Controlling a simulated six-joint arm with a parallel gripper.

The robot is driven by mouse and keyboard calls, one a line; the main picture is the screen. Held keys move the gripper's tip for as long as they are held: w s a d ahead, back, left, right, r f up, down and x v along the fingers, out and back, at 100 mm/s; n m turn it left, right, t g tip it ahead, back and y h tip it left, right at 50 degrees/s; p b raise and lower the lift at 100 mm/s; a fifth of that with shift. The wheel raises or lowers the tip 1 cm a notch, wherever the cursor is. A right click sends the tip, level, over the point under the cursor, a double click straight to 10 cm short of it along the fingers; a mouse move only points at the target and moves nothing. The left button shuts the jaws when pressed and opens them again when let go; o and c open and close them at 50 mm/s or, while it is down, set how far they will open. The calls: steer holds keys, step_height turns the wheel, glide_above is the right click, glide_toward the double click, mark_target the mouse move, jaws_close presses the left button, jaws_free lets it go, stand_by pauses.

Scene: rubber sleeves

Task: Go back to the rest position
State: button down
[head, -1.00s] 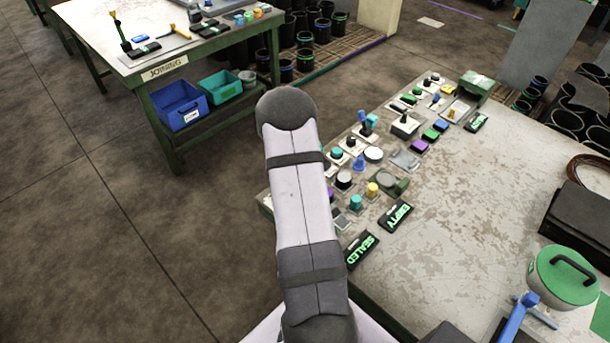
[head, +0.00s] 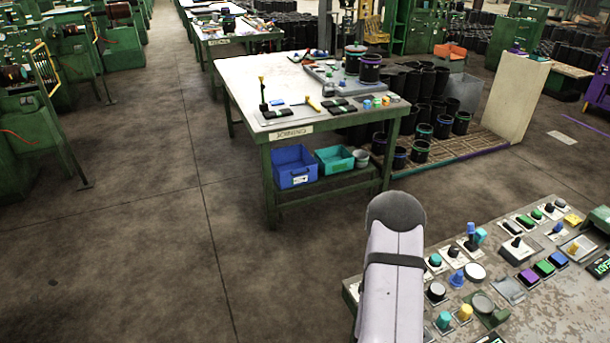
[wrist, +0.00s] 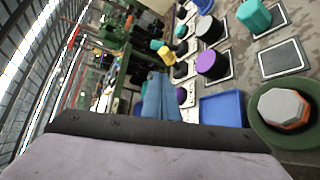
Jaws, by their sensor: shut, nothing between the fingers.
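My arm (head: 395,262) rises from the bottom of the head view as a pale lavender link with a dark rounded top and a dark band. My gripper's fingers do not show in the head view. The control panel bench (head: 590,330) lies right of my arm, with many coloured buttons and knobs. My arm covers part of its left end.
A workbench (head: 235,85) stands behind my arm, with a blue bin (head: 294,167) and a teal bin (head: 335,159) on its lower shelf. Black sleeves (head: 421,150) stand on a pallet beside it. The floor (head: 120,250) on the left is clear.

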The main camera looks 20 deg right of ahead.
steer(key=w+a+m+y, duration=0.1)
steer(key=a, duration=0.1)
steer(key=w+a+m+y, duration=0.1)
steer(key=w, duration=0.1)
steer(key=w+a+f+m+y, duration=0.1)
steer(key=w+a, duration=0.1)
steer(key=shift+a+f+g+y, duration=0.1)
steer(key=shift+a+g+y, duration=0.2)
steer(key=shift+a+y, duration=0.1)
steer(key=s+a+r+m+g+y, duration=0.15)
steer(key=a+m+g+y, duration=0.35)
steer(key=a, duration=1)
steer(key=s+a+r+m+g+y, duration=0.1)
steer(key=s+a+r+m+g, duration=0.1)
steer(key=s+a+r, duration=0.3)
steer(key=s+a+r+m+g+y, duration=0.1)
steer(key=s+a+r+m+g, duration=0.15)
steer(key=s, duration=0.45)
step_height(320, 180, down, 37)
steer(key=b, duration=3.6)
steer(key=shift+s+n+t, duration=0.15)
steer(key=shift+n+t, duration=0.2)
